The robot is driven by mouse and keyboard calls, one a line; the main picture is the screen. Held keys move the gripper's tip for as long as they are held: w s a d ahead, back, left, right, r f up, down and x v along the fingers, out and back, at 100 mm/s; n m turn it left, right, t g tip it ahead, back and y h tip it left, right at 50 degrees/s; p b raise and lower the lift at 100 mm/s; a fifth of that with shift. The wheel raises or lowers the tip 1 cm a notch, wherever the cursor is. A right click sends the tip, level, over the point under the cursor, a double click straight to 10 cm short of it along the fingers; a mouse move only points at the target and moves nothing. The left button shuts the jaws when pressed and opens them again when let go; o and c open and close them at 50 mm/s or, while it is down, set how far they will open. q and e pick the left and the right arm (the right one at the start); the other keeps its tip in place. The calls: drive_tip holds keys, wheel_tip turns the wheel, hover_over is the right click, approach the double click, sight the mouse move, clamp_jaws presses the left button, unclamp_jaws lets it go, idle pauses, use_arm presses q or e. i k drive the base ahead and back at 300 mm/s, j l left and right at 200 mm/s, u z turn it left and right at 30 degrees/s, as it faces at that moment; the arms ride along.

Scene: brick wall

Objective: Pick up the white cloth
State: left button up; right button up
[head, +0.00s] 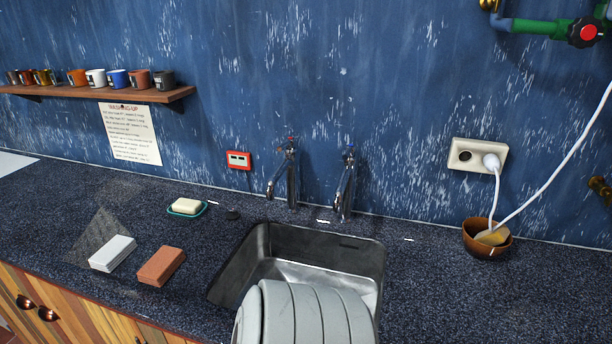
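The white cloth (112,253) appears as a small, folded, block-like white bundle. It lies flat on the dark speckled counter at the left, near the front edge. A similar orange-brown folded piece (161,266) lies just to its right, with a narrow gap between them. Neither of my grippers shows in the head view, so their state and their distance from the cloth cannot be seen.
A soap dish (187,208) sits behind the cloths. A brown bowl (487,241) with a white cable stands right. A mug shelf (100,92) hangs above left.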

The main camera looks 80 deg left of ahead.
sight(116, 251)
drive_tip(key=u, duration=3.95)
drive_tip(key=z, duration=1.5)
drive_tip(key=u, duration=1.05)
